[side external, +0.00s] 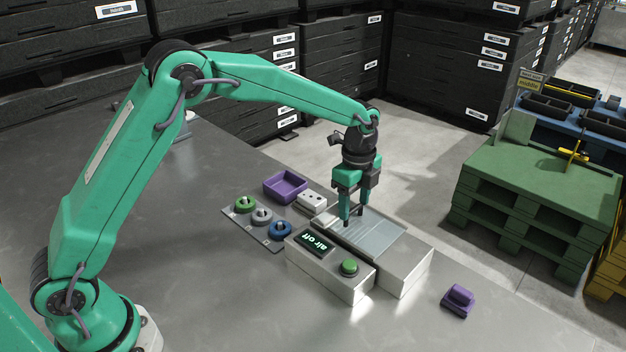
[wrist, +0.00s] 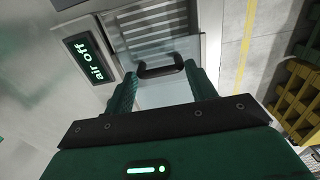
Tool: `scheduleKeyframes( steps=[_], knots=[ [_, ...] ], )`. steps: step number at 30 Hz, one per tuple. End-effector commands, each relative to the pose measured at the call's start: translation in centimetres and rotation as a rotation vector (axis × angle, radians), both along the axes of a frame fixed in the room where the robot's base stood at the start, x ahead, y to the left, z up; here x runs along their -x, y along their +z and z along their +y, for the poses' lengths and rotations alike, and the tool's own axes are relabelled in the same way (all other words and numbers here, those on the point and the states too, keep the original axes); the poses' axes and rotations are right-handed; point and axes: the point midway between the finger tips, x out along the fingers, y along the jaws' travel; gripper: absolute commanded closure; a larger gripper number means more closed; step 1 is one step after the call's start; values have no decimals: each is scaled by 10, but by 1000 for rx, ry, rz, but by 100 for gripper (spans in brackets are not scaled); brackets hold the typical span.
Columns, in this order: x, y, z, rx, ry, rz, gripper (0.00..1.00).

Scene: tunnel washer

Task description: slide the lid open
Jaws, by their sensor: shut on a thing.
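The washer is a low pale metal box (side external: 403,278) on the table. Its lid is a translucent, greyish panel (side external: 375,240) on top. The lid's black bar handle (wrist: 160,69) shows in the wrist view. My gripper (side external: 353,217) points down over the lid and is shut on the handle. In the wrist view the two green fingers of my gripper (wrist: 162,88) stand at either end of the handle. In the side view the fingers mostly hide the handle. I cannot tell how far open the lid is.
A control box with an "air off" display (side external: 314,243) and a green button (side external: 349,266) stands beside the washer. Green, grey and blue knobs (side external: 262,215), a purple tray (side external: 286,186) and a white block (side external: 312,201) are nearby. A purple piece (side external: 458,300) lies right.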

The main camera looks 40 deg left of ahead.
Motion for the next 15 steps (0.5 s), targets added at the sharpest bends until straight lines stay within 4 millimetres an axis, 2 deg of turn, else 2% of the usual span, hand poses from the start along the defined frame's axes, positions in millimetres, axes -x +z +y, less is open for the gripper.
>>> scheduleKeyframes(
  steps=[1,7,10,15],
  knots=[
    [4,0,-14,-3,-7,12,85],
    [4,0,-57,-3,-7,12,85],
    [4,0,-70,-3,-5,12,85],
    [4,0,-76,-3,-4,12,85]
  ],
)
